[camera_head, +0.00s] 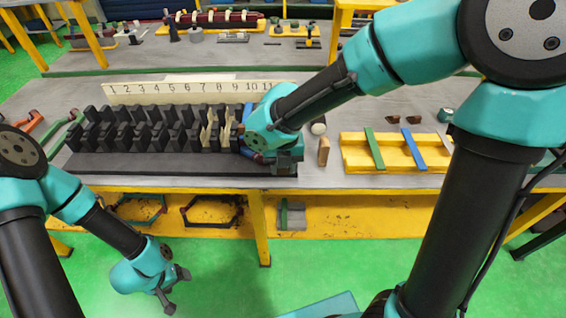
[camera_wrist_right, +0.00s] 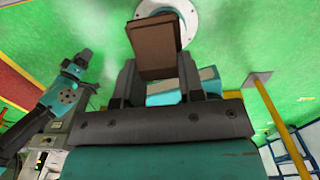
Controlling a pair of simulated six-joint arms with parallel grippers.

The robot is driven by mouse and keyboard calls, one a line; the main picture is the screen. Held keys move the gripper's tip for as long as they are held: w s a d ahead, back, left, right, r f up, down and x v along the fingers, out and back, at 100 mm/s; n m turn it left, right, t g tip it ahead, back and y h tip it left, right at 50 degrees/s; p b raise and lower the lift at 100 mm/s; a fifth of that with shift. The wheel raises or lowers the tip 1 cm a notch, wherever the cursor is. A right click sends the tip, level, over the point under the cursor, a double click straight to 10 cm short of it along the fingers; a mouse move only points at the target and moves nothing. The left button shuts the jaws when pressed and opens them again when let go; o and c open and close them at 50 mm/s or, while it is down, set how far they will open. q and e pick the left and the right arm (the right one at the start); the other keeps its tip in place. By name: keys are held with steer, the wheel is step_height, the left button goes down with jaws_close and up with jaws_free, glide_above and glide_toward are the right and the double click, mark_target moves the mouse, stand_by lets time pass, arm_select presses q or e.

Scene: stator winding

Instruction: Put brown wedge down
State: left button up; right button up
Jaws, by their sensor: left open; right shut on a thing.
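My right gripper (camera_wrist_right: 157,82) is shut on a brown wedge (camera_wrist_right: 155,45), which sticks out past the fingertips in the right wrist view. In the head view the right gripper (camera_head: 288,160) is at the right end of the black stator slots (camera_head: 165,132), over the bench's front part. The held wedge cannot be made out clearly there. A tan-brown block (camera_head: 323,151) stands on the bench just right of the gripper, and two small dark brown pieces (camera_head: 403,120) lie behind the yellow tray. My left gripper (camera_head: 176,286) is open and empty, low over the green floor in front of the bench.
A yellow tray (camera_head: 352,160) with a green bar (camera_head: 374,148) and a blue bar (camera_head: 412,149) across it is at the right. A numbered strip (camera_head: 180,90) stands behind the slots. A small round piece (camera_head: 318,127) lies near the right forearm. Bare grey bench lies around the tan block.

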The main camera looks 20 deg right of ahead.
steer(key=shift+f, duration=0.3)
stand_by(0.4)
